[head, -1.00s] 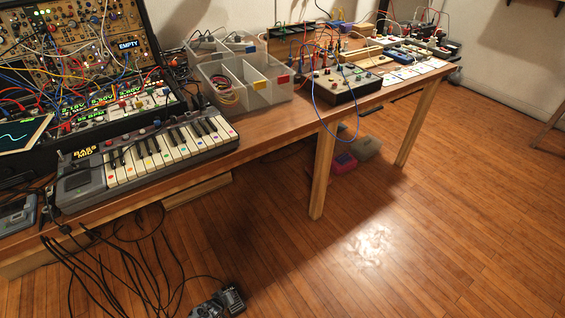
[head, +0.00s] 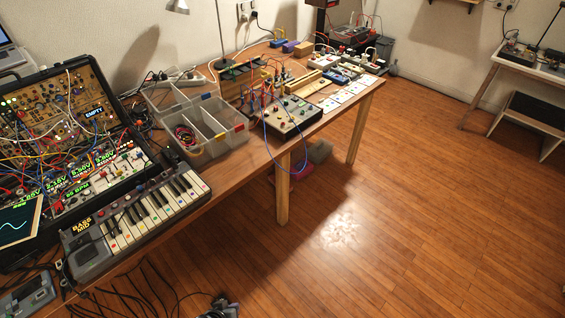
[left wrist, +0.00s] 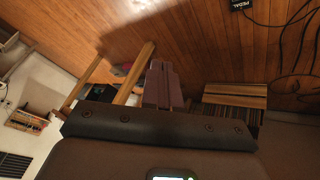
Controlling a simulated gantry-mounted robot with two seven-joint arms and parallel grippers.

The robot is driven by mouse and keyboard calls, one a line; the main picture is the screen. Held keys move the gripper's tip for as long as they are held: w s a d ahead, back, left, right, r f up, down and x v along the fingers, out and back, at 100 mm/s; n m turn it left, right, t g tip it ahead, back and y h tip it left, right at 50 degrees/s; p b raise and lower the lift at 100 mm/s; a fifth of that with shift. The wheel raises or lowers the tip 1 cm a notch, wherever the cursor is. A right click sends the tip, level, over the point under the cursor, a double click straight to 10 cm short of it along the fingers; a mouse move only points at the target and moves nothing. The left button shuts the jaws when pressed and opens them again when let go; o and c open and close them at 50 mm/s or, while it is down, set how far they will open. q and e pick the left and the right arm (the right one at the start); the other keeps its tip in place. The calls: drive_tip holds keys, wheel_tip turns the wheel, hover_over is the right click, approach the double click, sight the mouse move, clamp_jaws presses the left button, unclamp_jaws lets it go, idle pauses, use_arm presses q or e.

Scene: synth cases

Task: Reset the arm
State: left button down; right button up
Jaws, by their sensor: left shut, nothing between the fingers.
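My left gripper (left wrist: 161,68) shows in the left wrist view with its two purple-brown fingers together and nothing between them. It hangs in free space over the wooden floor, clear of the furniture. Neither of my grippers can be made out for certain in the head view. My right gripper is not in view.
A long wooden bench (head: 236,160) carries a modular synth case (head: 65,120), a keyboard (head: 140,215), a divided clear bin (head: 205,135) and a control box (head: 290,115). Cables hang below its front left. The wooden floor (head: 430,200) at right is open.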

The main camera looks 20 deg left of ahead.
use_arm(q)
drive_tip(key=s+d+r+m+g+p, duration=0.1)
drive_tip(key=s+d+r+m+g, duration=0.2)
drive_tip(key=r, duration=0.9)
drive_tip(key=s+d+r+m+p, duration=0.15)
drive_tip(key=r+m, duration=0.45)
drive_tip(key=r, duration=0.6)
wheel_tip(320, 180, up, 38)
drive_tip(key=p, duration=3.7)
drive_tip(key=shift+s+f+n, duration=0.2)
drive_tip(key=shift+s+n, duration=0.1)
drive_tip(key=shift+s, duration=0.05)
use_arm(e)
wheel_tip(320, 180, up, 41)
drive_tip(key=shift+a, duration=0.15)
